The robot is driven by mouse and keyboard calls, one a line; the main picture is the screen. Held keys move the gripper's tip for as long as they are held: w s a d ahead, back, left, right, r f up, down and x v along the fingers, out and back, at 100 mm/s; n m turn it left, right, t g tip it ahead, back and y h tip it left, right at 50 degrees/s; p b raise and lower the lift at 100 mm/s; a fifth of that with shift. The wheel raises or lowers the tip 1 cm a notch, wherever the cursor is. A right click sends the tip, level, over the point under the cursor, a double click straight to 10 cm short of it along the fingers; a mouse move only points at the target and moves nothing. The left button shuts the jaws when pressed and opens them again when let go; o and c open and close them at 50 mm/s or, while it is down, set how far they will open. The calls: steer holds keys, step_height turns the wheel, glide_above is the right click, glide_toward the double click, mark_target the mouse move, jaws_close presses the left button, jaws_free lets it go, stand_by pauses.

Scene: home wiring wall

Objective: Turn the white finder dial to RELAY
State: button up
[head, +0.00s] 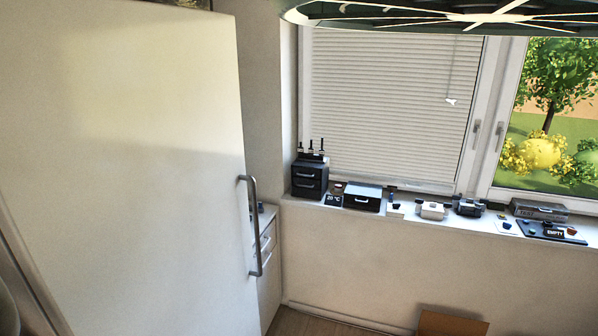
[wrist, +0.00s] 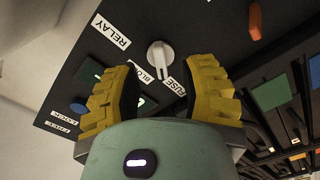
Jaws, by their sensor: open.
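The white finder dial (wrist: 160,56) sits on a dark panel (wrist: 190,22) in the wrist view. A RELAY label (wrist: 110,31) lies up and left of it. A FUSE label (wrist: 176,87) is below it, and a label starting "BLO" (wrist: 140,71) is partly hidden by the left finger. The dial's narrow end points down in the picture, towards the BLO and FUSE labels. My gripper (wrist: 160,80) has yellow ribbed fingers spread apart, one on each side below the dial. The head view does not show the dial clearly.
The wrist view shows a blue button (wrist: 78,107), an orange switch (wrist: 254,22) and a green block (wrist: 270,92) with dark slots. In the head view, several small devices crowd the window sill, including a black drawer unit (head: 309,178). A large white door (head: 120,170) fills the left.

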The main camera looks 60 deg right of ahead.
steer(key=shift+p+x, duration=1.15)
steer(key=shift+x, duration=0.85)
steer(key=shift+w, duration=0.2)
jaws_close()
